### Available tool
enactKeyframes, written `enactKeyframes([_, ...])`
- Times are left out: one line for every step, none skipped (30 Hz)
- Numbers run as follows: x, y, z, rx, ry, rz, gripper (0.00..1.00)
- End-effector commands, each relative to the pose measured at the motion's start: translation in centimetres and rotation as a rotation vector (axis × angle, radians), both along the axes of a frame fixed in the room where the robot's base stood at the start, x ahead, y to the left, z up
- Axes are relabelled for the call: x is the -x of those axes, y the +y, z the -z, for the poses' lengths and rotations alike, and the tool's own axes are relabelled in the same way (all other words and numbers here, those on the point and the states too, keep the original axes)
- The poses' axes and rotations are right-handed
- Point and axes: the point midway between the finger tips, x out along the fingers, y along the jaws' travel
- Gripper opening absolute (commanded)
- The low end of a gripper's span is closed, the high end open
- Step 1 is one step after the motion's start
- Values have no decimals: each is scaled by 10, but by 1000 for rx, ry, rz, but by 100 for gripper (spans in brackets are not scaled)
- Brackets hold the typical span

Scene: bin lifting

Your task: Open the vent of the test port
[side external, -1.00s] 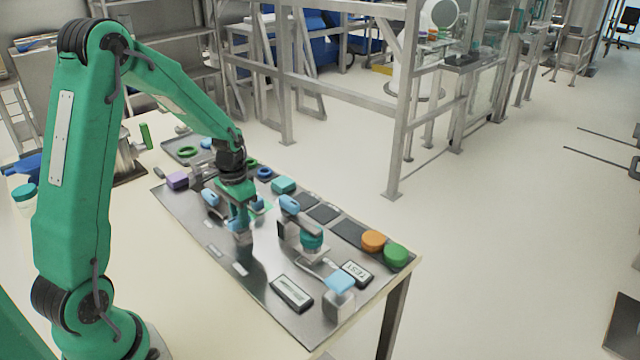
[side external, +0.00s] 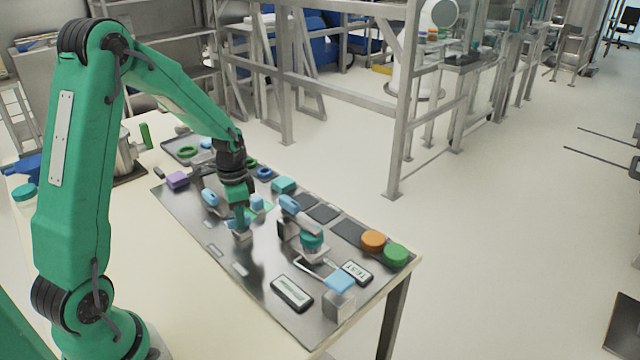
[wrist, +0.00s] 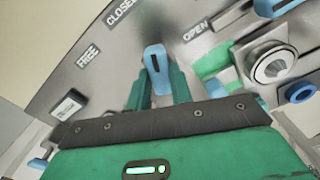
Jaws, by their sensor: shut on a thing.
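My gripper (wrist: 155,82) is shut on a light blue handle (wrist: 155,58) with a dark line on its top, seen between the green fingers in the wrist view. In the side view my gripper (side external: 240,216) is low over the metal panel (side external: 262,262), with the handle partly hidden by the fingers. In the wrist view an OPEN label (wrist: 199,29) is right of the handle, a CLOSED label (wrist: 122,10) is to its upper left and a FREE label (wrist: 88,57) to its left. A TEST label (side external: 357,272) lies on the panel's right part.
Near the TEST label is a light blue block-topped part (side external: 340,282). A blue-handled valve with a teal body (side external: 312,240) stands right of my gripper. An orange cap (side external: 373,240) and a green cap (side external: 396,254) sit at the right end.

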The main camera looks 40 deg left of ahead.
Motion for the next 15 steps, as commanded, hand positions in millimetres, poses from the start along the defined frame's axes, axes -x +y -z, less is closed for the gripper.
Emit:
enactKeyframes([0,0,-1,0,0,43,0])
enactKeyframes([0,0,-1,0,0,72,0])
enactKeyframes([0,0,-1,0,0,109,0])
enactKeyframes([0,0,-1,0,0,138,0])
enactKeyframes([0,0,-1,0,0,167,0])
enactKeyframes([0,0,-1,0,0,204,0])
enactKeyframes([0,0,-1,0,0,233,0])
enactKeyframes([0,0,-1,-1,0,262,0])
enactKeyframes([0,0,-1,-1,0,299,0])
enactKeyframes([0,0,-1,-1,0,328,0])
enactKeyframes([0,0,-1,-1,0,357,0])
enactKeyframes([0,0,-1,-1,0,394,0])
enactKeyframes([0,0,-1,-1,0,423,0])
enactKeyframes([0,0,-1,-1,0,452,0])
enactKeyframes([0,0,-1,-1,0,489,0])
